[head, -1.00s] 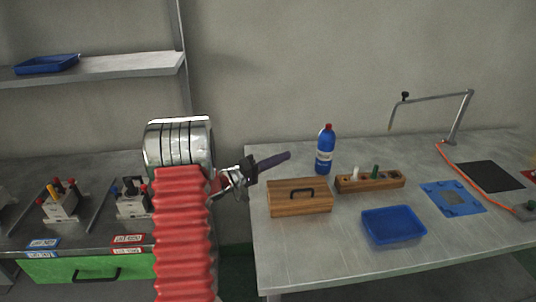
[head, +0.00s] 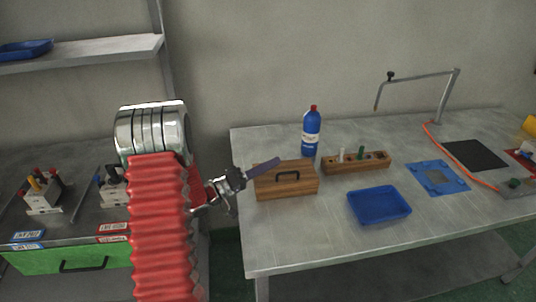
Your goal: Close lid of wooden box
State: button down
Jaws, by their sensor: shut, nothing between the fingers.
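The wooden box (head: 286,188) stands on the grey table near its left end, with a black arched handle (head: 288,176) showing at its upper front. Whether its lid is fully down cannot be told at this size. My gripper (head: 267,164) reaches in from the left with its long dark fingers shut and empty. The fingers overlap the upper left edge of the box in the picture. Whether they touch it cannot be told.
A blue bottle (head: 311,134) and a wooden block with pegs (head: 357,163) stand behind and right of the box. A blue tray (head: 379,206) lies to its right. Farther right are a blue plate (head: 436,165) and a metal arm stand (head: 446,98). The table front is clear.

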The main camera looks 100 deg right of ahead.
aim_at(272, 182)
jog(key=shift+a+f, duration=0.95)
jog(key=shift+f, duration=0.25)
jog(key=shift+a+f, duration=0.1)
notch_tip(272, 182, up, 10)
jog(key=shift+d+r, duration=0.25)
jog(key=shift+w, duration=0.2)
dwell(0.7)
